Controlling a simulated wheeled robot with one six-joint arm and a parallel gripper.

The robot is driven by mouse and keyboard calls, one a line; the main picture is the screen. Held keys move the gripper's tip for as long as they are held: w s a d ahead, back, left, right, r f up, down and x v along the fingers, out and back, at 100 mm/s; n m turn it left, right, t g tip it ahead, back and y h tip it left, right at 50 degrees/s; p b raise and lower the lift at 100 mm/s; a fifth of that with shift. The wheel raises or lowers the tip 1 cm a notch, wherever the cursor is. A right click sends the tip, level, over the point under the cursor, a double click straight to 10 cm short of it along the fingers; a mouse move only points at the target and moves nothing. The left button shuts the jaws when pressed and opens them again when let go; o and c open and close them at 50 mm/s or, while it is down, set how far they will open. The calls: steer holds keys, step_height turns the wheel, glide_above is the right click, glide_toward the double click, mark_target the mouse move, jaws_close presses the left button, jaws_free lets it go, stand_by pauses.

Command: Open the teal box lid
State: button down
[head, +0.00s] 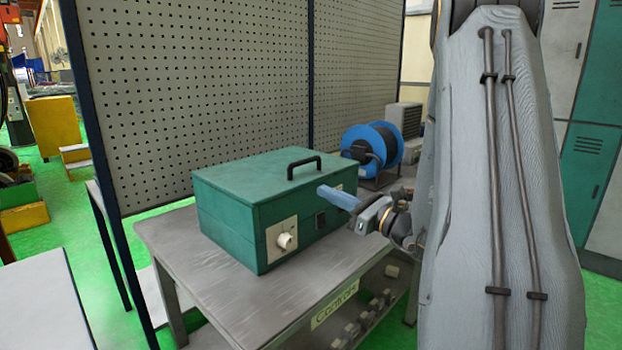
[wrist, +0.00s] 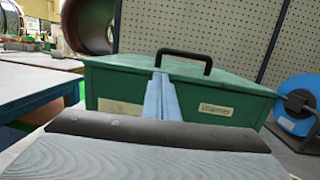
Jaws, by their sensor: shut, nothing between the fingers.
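The teal box (head: 240,225) stands on a grey table, and its lid (head: 265,172) is closed, with a black handle (head: 304,166) on top. A cream plate with a white knob (head: 285,240) is on its front side. My gripper (head: 325,192) is at the box's right side, level with the upper part of the wall near the lid edge. In the wrist view the blue fingers (wrist: 161,85) are together and point at the box (wrist: 110,90), just below the lid (wrist: 130,66) and its handle (wrist: 184,54). I cannot tell whether the fingertips touch the box.
The grey table (head: 190,280) carries the box, with bare surface in front of it. A blue cable reel (head: 372,147) stands behind the box to the right. A perforated panel (head: 200,90) rises behind the table. Lockers (head: 590,150) stand at the far right.

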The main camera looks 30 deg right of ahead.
mark_target(312, 180)
steer(key=shift+m+t+h, duration=0.5)
steer(key=shift+m+h, duration=0.1)
steer(key=shift+h, duration=0.1)
steer(key=w+p, duration=0.1)
steer(key=w, duration=0.2)
steer(key=w+r+p, duration=0.1)
steer(key=w, duration=0.2)
steer(key=w+r, duration=0.1)
steer(key=w, duration=0.2)
steer(key=shift+w+a+r+p, duration=0.15)
steer(key=shift+w+r+p, duration=0.1)
steer(key=shift+p, duration=0.15)
steer(key=shift+r, duration=0.1)
